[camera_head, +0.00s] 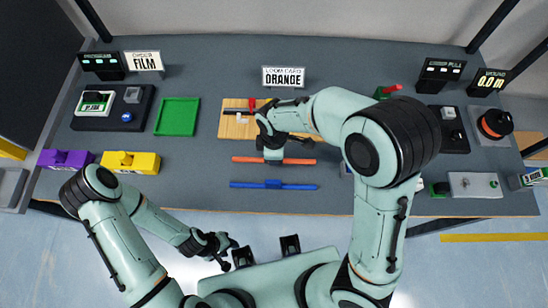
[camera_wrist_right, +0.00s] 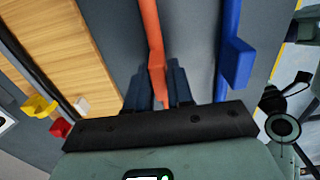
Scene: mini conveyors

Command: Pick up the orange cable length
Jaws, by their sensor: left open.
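The orange cable length (camera_head: 300,161) lies across the front middle of the table in the head view. It also shows in the right wrist view (camera_wrist_right: 150,25), running down between the two dark fingers. My right gripper (camera_head: 273,159) points down at the middle of the cable. In the wrist view its fingers (camera_wrist_right: 159,85) sit close on both sides of the cable and appear shut on it. Its held part is partly hidden by the fingers. My left gripper (camera_head: 228,249) is open and empty in front of the table edge. A sign (camera_head: 284,77) reads ORANGE.
A blue cable length (camera_head: 300,186) lies in front of the orange one and also shows in the wrist view (camera_wrist_right: 230,20). A wooden board (camera_head: 230,128) lies behind, with a green tray (camera_head: 177,117) to its left. Yellow (camera_head: 146,163) and purple (camera_head: 52,159) blocks stand at left.

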